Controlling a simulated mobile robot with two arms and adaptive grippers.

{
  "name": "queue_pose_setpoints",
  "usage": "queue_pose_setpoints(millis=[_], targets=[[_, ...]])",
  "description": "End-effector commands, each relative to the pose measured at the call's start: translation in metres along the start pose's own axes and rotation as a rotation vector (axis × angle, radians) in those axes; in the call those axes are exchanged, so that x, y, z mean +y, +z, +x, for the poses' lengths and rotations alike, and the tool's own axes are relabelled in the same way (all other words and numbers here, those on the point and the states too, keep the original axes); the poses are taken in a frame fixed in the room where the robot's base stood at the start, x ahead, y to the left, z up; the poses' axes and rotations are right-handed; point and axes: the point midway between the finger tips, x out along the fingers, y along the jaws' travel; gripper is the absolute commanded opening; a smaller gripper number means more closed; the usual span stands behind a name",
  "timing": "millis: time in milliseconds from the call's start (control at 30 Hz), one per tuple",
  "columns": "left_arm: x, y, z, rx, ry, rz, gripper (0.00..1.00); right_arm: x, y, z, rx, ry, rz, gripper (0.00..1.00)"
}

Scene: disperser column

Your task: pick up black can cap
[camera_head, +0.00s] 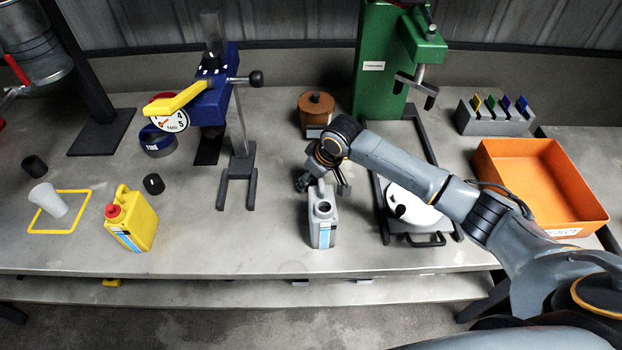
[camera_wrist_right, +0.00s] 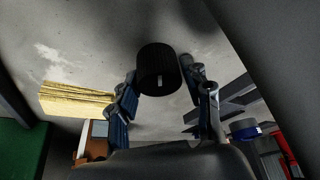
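A black ribbed can cap (camera_wrist_right: 158,70) shows in the right wrist view between the fingertips of my right gripper (camera_wrist_right: 160,78). A narrow gap shows at the right finger, and I see no firm grip on the cap. In the head view my right gripper (camera_head: 323,183) has its fingers spread just behind and above the grey can (camera_head: 323,228). The can and the hand hide the cap there. Two other black cap-like pieces lie on the left of the table, one (camera_head: 153,184) beside the yellow can and one (camera_head: 34,166) further left. My left gripper is not in view.
A yellow can (camera_head: 136,222) with a red cap and a white cup (camera_head: 48,200) stand at left. The blue press (camera_head: 210,100) and brown pot (camera_head: 316,108) are behind. The green stand (camera_head: 385,75) and orange tray (camera_head: 540,180) are right. The table's front edge is close.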

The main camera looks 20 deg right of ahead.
Motion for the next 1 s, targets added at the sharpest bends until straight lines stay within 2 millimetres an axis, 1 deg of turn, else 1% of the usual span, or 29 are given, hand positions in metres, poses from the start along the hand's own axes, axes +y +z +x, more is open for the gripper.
queue_pose_setpoints(millis=[33,67,367,467,567,800,867,1000], targets=[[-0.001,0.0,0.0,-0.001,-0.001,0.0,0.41,0.0,0.0,0.0,0.0,0.0,0.0,0.32],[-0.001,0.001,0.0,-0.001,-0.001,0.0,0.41,0.0,0.0,0.0,0.0,0.0,0.0,0.29],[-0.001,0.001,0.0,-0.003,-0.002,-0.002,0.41,0.001,0.0,-0.001,-0.001,0.001,0.0,0.29],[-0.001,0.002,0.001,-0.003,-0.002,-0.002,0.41,0.001,-0.003,-0.006,0.0,0.001,0.0,0.29],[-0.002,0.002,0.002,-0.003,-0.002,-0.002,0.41,0.001,-0.008,-0.019,0.002,0.001,0.0,0.29],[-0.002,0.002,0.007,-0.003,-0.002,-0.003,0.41,0.001,-0.028,-0.064,0.003,0.001,0.0,0.29],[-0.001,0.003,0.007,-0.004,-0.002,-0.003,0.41,0.0,-0.031,-0.073,0.003,0.001,-0.001,0.29],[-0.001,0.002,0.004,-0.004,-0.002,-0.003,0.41,0.0,-0.039,-0.093,0.001,0.0,0.001,0.29]])
